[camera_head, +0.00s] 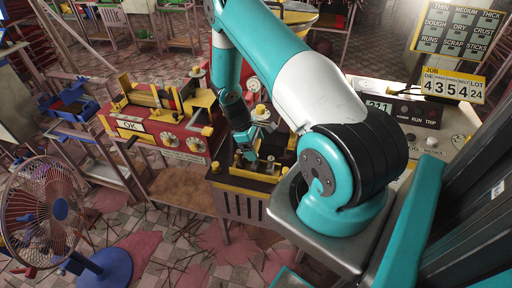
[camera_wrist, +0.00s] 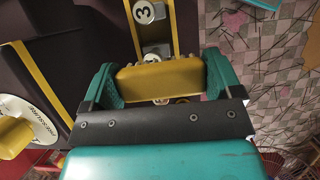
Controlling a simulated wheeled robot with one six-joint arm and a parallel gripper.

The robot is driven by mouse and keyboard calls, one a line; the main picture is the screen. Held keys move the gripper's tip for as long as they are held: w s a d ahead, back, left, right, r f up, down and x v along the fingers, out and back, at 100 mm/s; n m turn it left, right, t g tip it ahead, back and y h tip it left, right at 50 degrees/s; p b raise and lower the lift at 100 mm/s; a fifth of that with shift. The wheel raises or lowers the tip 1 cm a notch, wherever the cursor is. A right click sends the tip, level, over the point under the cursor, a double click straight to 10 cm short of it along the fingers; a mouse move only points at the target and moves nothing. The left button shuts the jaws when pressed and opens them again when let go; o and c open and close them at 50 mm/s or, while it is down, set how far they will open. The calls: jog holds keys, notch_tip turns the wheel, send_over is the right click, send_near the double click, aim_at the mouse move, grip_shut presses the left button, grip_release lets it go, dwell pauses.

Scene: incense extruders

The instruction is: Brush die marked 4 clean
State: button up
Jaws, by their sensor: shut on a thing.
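My gripper (camera_wrist: 163,82) is shut on a yellow block-shaped piece (camera_wrist: 160,76), perhaps the brush's handle; its teal fingers press on the two ends. Its underside is mostly hidden. In the head view my gripper (camera_head: 243,148) is low over a dark, yellow-edged bench. In the wrist view a die marked 3 (camera_wrist: 148,11) sits in a yellow-railed rack, beyond the held piece. Another metal die (camera_wrist: 154,54) lies nearer, partly covered by the held piece; I cannot read its number. I cannot make out a die marked 4.
A dark bench (camera_head: 236,178) with yellow edging stands under my gripper. A red machine (camera_head: 165,132) marked OK is to its left. A fan (camera_head: 45,212) stands at lower left. A board (camera_head: 453,87) reads 4354 and 24. A white dial with a yellow knob (camera_wrist: 12,136) is left in the wrist view.

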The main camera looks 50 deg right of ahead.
jog(key=shift+r+p, duration=1.55)
jog(key=shift+r, duration=1)
jog(key=shift+w, duration=0.1)
